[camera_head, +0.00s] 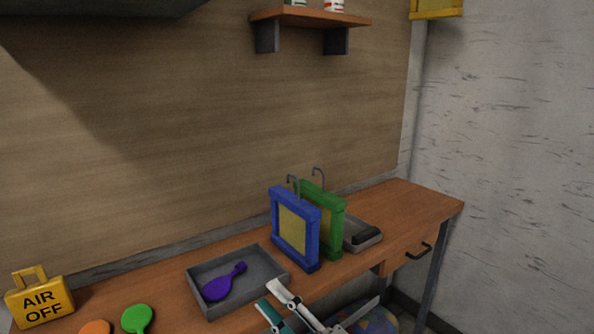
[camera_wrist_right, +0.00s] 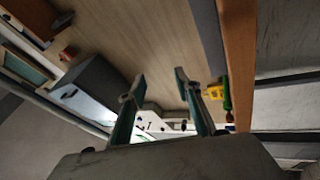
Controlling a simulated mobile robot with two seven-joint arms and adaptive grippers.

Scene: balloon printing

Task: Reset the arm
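My right gripper (camera_head: 271,294) is at the bottom of the head view, in front of the table's front edge and below the grey tray. In the right wrist view its two fingers (camera_wrist_right: 160,88) stand well apart with nothing between them, so it is open and empty. My left gripper is not in view.
The grey tray (camera_head: 269,255) on the wooden table holds a purple balloon-shaped piece (camera_head: 220,288). Blue (camera_head: 276,230) and green (camera_head: 335,216) upright frames stand to its right. A yellow AIR OFF box (camera_head: 40,302) and a green paddle-shaped piece (camera_head: 137,318) are at left.

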